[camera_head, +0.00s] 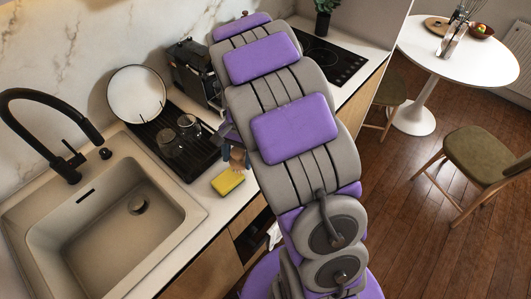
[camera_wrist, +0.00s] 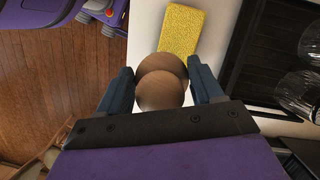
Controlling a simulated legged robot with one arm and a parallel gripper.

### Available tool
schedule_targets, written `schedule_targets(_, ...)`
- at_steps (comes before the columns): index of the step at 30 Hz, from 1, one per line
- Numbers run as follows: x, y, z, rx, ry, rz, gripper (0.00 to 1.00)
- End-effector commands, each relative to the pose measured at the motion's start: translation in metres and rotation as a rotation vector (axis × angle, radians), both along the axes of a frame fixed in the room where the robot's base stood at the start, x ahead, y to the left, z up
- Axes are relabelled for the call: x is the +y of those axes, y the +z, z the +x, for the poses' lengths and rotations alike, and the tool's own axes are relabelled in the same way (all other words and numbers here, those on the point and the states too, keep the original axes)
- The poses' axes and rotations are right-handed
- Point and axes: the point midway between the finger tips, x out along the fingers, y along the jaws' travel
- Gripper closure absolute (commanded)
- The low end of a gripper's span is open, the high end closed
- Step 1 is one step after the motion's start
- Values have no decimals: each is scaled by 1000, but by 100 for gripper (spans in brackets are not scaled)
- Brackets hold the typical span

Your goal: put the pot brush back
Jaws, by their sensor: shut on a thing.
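My gripper (camera_wrist: 161,82) is shut on the pot brush (camera_wrist: 160,93), with one dark blue finger on each side of its round wooden body. In the head view, the brush (camera_head: 238,158) is a small brown shape beside my arm, above the counter close to the yellow sponge. My gripper is mostly hidden behind my arm there. The brush's bristles are hidden in the wrist view, and I cannot tell whether it touches the counter.
The yellow sponge (camera_head: 228,182) lies on the counter's front edge. Behind it is a black drying tray (camera_head: 205,158) with glasses (camera_head: 189,125) and a white plate (camera_head: 136,94). The sink (camera_head: 120,215) is left, with a black tap (camera_head: 68,165). The hob (camera_head: 325,62) is beyond my arm.

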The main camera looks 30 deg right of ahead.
Motion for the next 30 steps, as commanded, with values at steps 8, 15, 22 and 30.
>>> schedule_targets(8,-8,-15,-53,3,-397,15,67)
schedule_targets(15,-6,-20,-67,3,-523,14,67)
schedule_targets(22,-29,-26,-38,-3,-531,10,67)
schedule_targets(30,-67,-31,3,-1,-529,12,67)
